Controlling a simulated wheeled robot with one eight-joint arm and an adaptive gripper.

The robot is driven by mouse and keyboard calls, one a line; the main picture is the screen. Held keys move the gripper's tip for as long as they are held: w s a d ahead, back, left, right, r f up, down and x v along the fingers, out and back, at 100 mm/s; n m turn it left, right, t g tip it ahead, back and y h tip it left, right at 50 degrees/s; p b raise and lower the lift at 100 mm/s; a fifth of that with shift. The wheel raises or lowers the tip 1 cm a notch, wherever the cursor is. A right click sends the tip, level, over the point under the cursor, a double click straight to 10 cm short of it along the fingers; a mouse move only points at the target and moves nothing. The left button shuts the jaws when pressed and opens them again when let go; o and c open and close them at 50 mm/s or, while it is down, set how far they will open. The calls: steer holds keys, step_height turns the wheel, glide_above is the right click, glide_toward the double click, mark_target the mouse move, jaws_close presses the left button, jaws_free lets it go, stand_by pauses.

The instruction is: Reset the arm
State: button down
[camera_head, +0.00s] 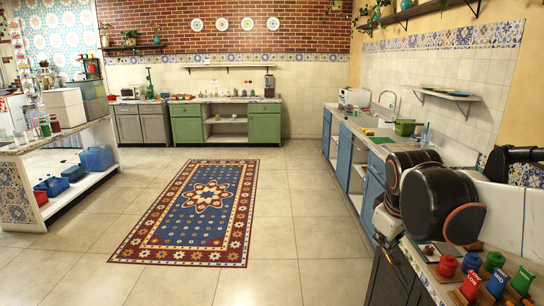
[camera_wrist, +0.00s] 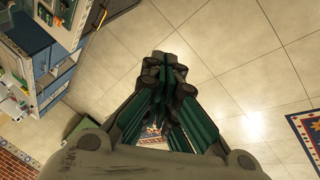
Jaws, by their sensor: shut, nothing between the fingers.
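My gripper (camera_wrist: 165,70) fills the middle of the wrist view. Its dark green and black fingers meet at the tips, and nothing shows between them. In the head view my dark arm is folded at the right edge, over the near end of the right-hand counter (camera_head: 330,108). I cannot make out my fingertips in the head view.
A blue and red rug (camera_head: 201,232) lies on the open floor; its corner also shows in the wrist view (camera_wrist: 306,130). Red, blue and green containers (camera_head: 495,260) stand on the near right counter below my arm. Green cabinets (camera_head: 264,127) line the back wall.

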steer(key=s+a+f+m+t, duration=0.1)
steer(key=s+a+f+m, duration=0.1)
steer(key=s, duration=0.6)
steer(key=s+a+f+m+t+y, duration=0.1)
steer(key=s+a+f+m, duration=0.2)
steer(key=s, duration=0.6)
steer(key=shift+s+a+m+y, duration=0.3)
steer(key=shift+a+m, duration=0.25)
steer(key=shift+m, duration=0.05)
